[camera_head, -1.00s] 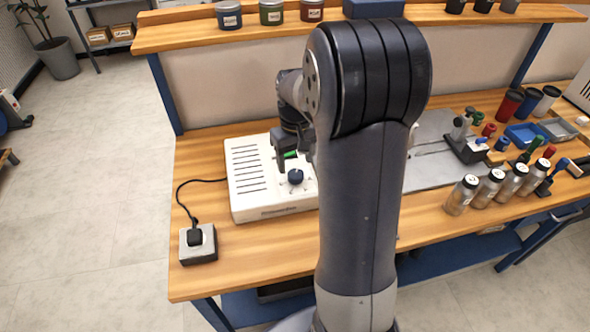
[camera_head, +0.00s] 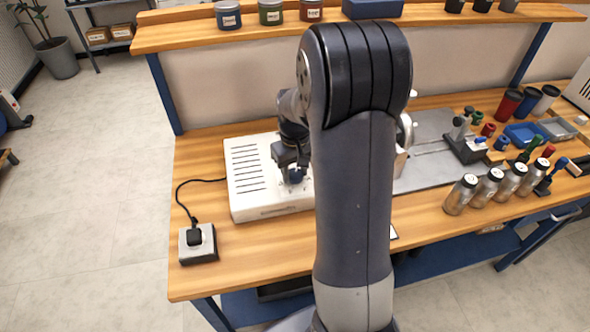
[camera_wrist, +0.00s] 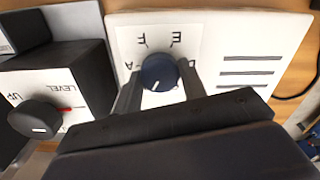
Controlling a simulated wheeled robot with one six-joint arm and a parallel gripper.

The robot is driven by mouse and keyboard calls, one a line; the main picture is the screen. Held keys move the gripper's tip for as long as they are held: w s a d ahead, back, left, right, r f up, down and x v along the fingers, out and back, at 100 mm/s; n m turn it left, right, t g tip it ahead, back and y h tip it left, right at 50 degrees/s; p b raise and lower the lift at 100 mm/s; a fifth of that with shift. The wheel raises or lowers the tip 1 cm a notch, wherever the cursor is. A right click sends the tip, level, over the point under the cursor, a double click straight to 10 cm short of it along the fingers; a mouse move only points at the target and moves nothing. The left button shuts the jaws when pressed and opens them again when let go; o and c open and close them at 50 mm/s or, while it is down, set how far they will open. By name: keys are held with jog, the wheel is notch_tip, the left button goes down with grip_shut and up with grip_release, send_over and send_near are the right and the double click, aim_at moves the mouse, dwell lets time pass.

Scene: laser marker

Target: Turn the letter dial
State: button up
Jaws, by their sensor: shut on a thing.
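The letter dial is a dark blue round knob (camera_wrist: 158,72) on a white plate with letters around it. In the wrist view the letters F, E, A and part of D show upside down. A small white mark on the knob points toward the bottom of the picture. My gripper (camera_wrist: 159,84) has one finger on each side of the knob and is shut on it. In the head view my gripper (camera_head: 291,160) is over the white box (camera_head: 248,180), with a bit of the blue knob (camera_head: 296,176) showing below it. The lower letters are hidden.
A black block with a LEVEL knob (camera_wrist: 36,119) stands beside the white box. A grey block with a black plug (camera_head: 197,243) sits at the bench's left end. Several metal cans (camera_head: 488,187) stand on the right. A shelf with jars (camera_head: 270,12) runs behind.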

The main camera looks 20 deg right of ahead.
jog(key=c, duration=0.3)
jog(key=shift+m, duration=0.3)
jog(key=m, duration=1.1)
jog(key=shift+m, duration=0.3)
dwell(0.4)
jog(key=o, duration=0.9)
jog(key=shift+o, duration=0.2)
jog(key=shift+r, duration=0.15)
